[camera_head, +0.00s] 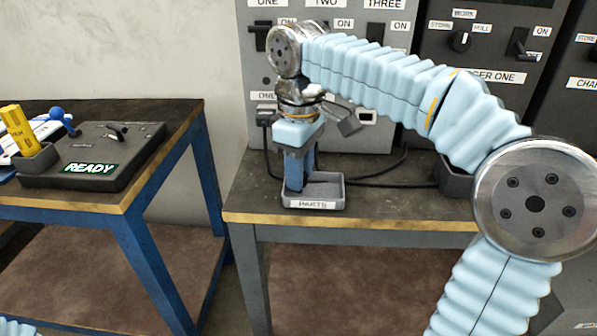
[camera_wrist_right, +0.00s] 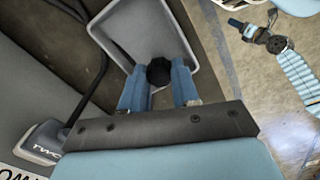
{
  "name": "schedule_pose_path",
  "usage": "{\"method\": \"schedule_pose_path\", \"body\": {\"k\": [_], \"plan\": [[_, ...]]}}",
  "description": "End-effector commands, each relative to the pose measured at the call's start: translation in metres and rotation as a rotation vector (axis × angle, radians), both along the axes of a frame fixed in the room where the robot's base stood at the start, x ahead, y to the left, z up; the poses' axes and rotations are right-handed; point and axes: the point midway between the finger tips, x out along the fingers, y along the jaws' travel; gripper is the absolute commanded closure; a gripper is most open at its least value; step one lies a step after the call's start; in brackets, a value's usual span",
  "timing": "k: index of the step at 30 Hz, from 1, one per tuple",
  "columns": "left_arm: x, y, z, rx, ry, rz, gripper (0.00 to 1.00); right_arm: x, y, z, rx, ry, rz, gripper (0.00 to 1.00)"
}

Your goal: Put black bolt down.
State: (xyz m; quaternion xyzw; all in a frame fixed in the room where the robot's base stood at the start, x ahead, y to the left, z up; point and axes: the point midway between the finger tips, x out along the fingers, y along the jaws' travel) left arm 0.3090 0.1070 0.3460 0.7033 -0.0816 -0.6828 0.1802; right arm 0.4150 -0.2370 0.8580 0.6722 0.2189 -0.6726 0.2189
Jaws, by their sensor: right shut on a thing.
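The black bolt (camera_wrist_right: 159,72) is between the two blue fingers of my right gripper (camera_wrist_right: 158,85) in the right wrist view; its dark head shows. The gripper is shut on it over the grey parts tray (camera_wrist_right: 187,31). In the head view my right gripper (camera_head: 298,178) points down into the tray labelled PARTS (camera_head: 314,204), near its left side. The bolt is hidden there by the fingers. I cannot tell whether the bolt touches the tray floor. The visible floor of the tray looks empty.
The tray stands near the front edge of a dark bench (camera_head: 400,209). Behind it are grey panels with switches (camera_head: 460,40), and a black cable (camera_head: 385,172) runs along the bench. On the left, another table holds a console reading READY (camera_head: 90,169) and a yellow block (camera_head: 16,131).

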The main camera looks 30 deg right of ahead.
Motion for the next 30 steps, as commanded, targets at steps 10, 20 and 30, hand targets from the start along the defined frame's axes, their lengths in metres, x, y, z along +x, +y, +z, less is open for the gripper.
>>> {"method": "schedule_pose_path", "body": {"k": [10,20,30], "plan": [[0.0,0.0,-0.001,0.0,0.0,0.0,0.31,0.0,0.0,-0.001,0.0,0.0,0.0,0.5],[0.0,0.0,0.002,0.0,0.0,0.0,0.31,0.0,0.0,0.005,0.0,-0.002,0.001,0.45],[0.0,-0.001,0.014,-0.001,0.0,-0.002,0.31,0.001,0.001,0.075,0.001,-0.005,0.001,0.45]]}}
